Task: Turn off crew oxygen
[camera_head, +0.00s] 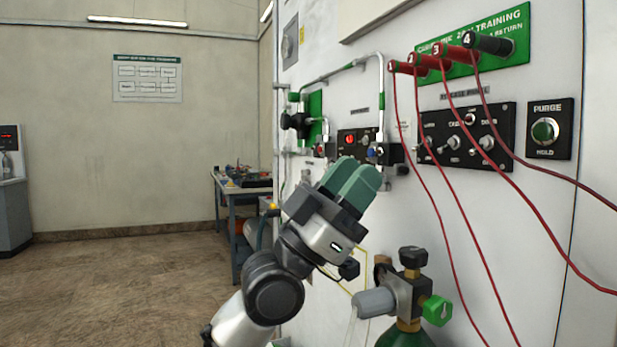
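My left gripper (358,178) comes up from the bottom middle, in front of the white wall. Its two green fingers lie together with nothing seen between them. A black switch panel (440,158) with several silver toggles is to its right; its small labels are blurred. A green oxygen cylinder (404,338) stands below right of the gripper. Its valve block carries a black knob (413,257) on top and a green knob (437,310) at the side. A black valve handle (297,121) sits on the piping at upper left of the gripper. My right gripper is out of view.
Red hoses (462,205) hang from the green training plate (480,45) across the right side. A purge knob (544,131) is at far right. A small panel with a red light (349,139) is just above the gripper. A workbench (236,192) stands behind; the left floor is clear.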

